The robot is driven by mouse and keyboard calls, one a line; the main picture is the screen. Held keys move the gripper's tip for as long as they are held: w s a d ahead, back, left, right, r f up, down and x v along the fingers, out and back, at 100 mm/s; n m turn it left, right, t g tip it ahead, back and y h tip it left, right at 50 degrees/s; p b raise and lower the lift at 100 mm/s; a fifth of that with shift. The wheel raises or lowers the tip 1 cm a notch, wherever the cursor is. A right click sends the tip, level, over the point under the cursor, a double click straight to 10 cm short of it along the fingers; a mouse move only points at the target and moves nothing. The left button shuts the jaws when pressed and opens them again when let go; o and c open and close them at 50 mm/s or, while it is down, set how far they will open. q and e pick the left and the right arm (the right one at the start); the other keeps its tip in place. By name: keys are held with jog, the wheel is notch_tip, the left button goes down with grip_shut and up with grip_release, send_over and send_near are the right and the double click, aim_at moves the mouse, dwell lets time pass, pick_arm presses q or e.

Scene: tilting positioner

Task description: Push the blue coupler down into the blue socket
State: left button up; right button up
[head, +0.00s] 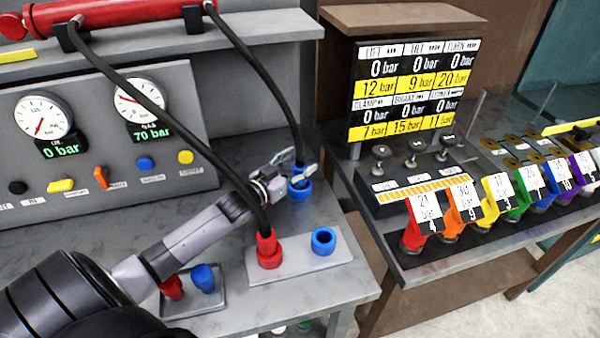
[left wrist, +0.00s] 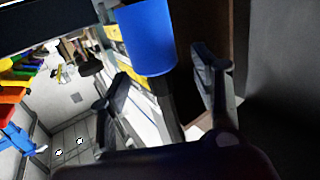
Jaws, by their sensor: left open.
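The blue coupler (head: 300,190) is at the lower end of the right black hose in the head view. In the left wrist view a blue cylinder (left wrist: 146,38), which looks like this coupler, is large at the top, beyond the fingertips. My left gripper (head: 302,173) is at the coupler with its fingers apart around its upper part; I cannot tell if they touch it. It also shows open in the left wrist view (left wrist: 160,72). The blue socket (head: 323,241) stands on a pale plate, lower right of the coupler, its top uncovered. My right gripper is not in view.
A red coupler (head: 267,247) with the left hose stands on the same pale plate (head: 300,262). A small grey holder (head: 190,305) has red and blue pieces. A gauge panel (head: 100,140) stands behind. A side table holds several coloured tagged levers (head: 460,215).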

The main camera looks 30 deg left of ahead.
pick_arm(q)
jog(key=shift+w+d, duration=0.1)
jog(key=shift+w, duration=0.4)
jog(key=shift+s, duration=0.1)
jog(key=shift+c, duration=0.6)
grip_shut()
